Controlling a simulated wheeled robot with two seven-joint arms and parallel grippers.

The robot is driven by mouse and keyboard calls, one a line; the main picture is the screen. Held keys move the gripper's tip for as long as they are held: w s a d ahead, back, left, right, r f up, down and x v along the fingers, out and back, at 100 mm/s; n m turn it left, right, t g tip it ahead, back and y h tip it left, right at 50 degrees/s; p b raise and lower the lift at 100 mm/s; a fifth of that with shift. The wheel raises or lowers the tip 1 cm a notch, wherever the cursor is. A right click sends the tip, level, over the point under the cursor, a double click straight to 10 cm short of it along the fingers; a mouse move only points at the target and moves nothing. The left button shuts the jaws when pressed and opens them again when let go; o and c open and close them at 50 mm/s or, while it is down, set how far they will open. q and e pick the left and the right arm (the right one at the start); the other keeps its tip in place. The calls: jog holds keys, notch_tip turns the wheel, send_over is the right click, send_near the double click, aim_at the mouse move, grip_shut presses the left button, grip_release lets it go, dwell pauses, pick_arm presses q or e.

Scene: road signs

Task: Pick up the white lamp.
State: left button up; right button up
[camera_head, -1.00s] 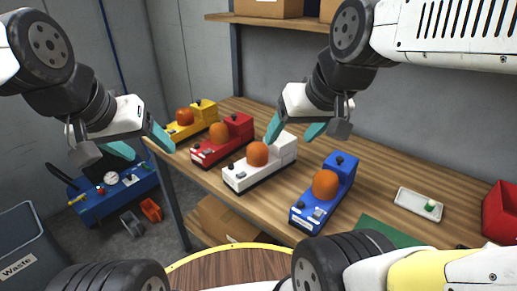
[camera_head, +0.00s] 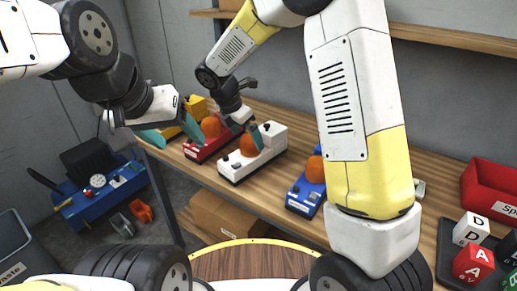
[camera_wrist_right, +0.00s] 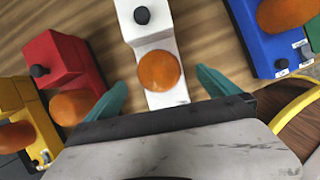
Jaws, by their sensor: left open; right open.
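The white lamp (camera_head: 233,170), a white block body with an orange dome and a black knob, stands on the wooden table between the red and blue lamps. It also shows in the right wrist view (camera_wrist_right: 150,34). My right gripper (camera_head: 247,131) is open above it. In the wrist view its teal fingers (camera_wrist_right: 161,82) lie on either side of the orange dome, with gaps visible; whether they are level with it I cannot tell.
The red lamp (camera_head: 195,152) stands close left of the white one, with the yellow lamp (camera_head: 197,106) beyond. The blue lamp (camera_head: 303,197) is at the right, partly hidden by my right arm. A red bin (camera_head: 490,186) and lettered blocks (camera_head: 472,230) are further right.

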aim_at(253, 151)
jog(key=shift+w+f+n, duration=0.25)
jog(key=shift+f+n, duration=0.05)
jog(key=shift+f, duration=0.5)
jog(key=x, duration=0.7)
jog(key=shift+s+d+r, duration=0.1)
jog(key=shift+d, duration=0.05)
jog(key=c, duration=1.9)
jog(key=shift+c, duration=1.2)
jog(key=shift+r, duration=0.1)
